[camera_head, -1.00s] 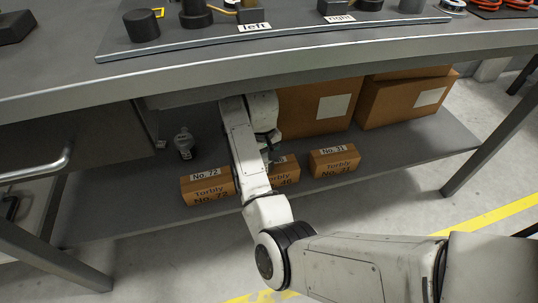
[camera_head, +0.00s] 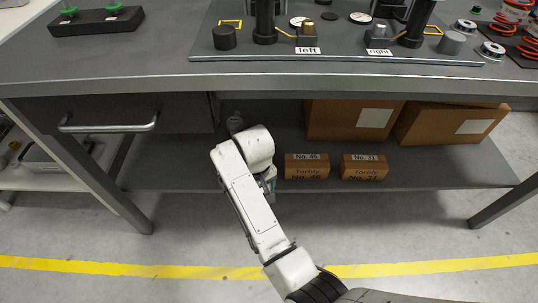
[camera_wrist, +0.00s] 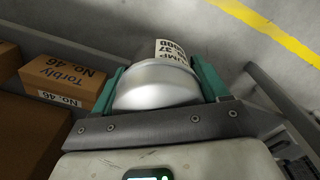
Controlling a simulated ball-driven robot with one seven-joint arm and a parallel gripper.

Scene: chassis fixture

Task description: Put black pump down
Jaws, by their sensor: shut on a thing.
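My gripper (camera_wrist: 166,85) shows in the wrist view with its teal fingers shut on the sides of a pump. The pump (camera_wrist: 157,85) shows a rounded silver end and a white label reading "PUMP"; no black part of it shows. In the head view my gripper (camera_head: 269,182) is a small teal patch below my white wrist, at the front of the lower shelf (camera_head: 440,176), left of the No. 46 box. The pump in it is mostly hidden there by my arm. I cannot tell whether it touches the shelf.
Small boxes No. 46 (camera_head: 307,168) and No. 31 (camera_head: 364,168) stand on the shelf, with large cartons (camera_head: 350,120) behind. A small pale object (camera_head: 235,122) stands behind my wrist. A drawer (camera_head: 165,118) hangs at left. The tabletop (camera_head: 160,65) overhangs the shelf.

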